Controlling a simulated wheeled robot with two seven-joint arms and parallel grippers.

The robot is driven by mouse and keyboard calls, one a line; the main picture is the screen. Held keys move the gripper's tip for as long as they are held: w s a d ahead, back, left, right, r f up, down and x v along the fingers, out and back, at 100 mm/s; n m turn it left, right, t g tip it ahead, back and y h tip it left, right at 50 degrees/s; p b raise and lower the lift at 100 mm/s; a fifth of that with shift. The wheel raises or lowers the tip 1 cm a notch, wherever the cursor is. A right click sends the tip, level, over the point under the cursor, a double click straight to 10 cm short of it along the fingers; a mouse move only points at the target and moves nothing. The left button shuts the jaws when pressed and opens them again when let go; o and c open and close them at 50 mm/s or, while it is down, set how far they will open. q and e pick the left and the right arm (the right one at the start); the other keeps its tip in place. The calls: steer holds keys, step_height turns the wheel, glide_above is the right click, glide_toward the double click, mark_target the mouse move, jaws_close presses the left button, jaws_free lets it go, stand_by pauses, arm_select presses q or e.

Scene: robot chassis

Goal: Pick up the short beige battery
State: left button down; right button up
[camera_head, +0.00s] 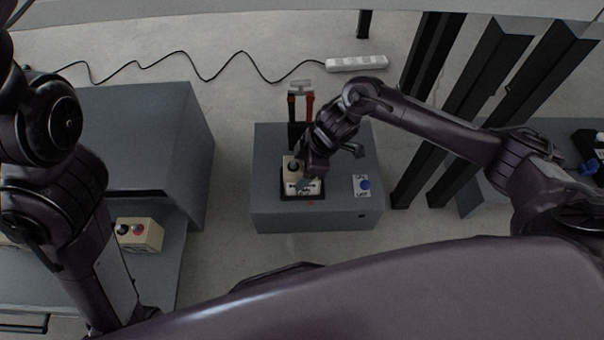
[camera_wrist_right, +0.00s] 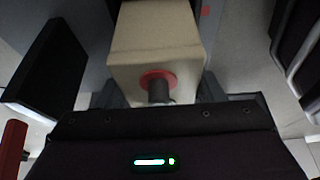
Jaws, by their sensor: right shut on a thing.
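A beige battery (camera_head: 290,164) with a dark terminal is on or just above a black tray (camera_head: 284,195) on the grey box in the middle; I cannot tell if it touches the tray. My right gripper (camera_head: 302,176) is at it from above and shut on it. In the right wrist view the beige battery (camera_wrist_right: 157,38) shows a red-ringed terminal, between the fingers of my right gripper (camera_wrist_right: 158,92). The arm hides part of the battery in the head view. Another beige battery (camera_head: 140,235) with red and dark terminals sits on the left grey surface. My left gripper is not in view.
The grey box (camera_head: 335,212) has a blue button (camera_head: 365,184) at right and a red-handled tool (camera_head: 310,105) behind. A large grey cabinet (camera_head: 150,130) stands left. A white power strip (camera_head: 357,63) with a black cable lies on the floor. Dark posts (camera_head: 435,115) stand right.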

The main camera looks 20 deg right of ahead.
steer(key=shift+w+r, duration=0.1)
steer(key=shift+r, duration=0.05)
jaws_close()
steer(key=shift+r, duration=0.1)
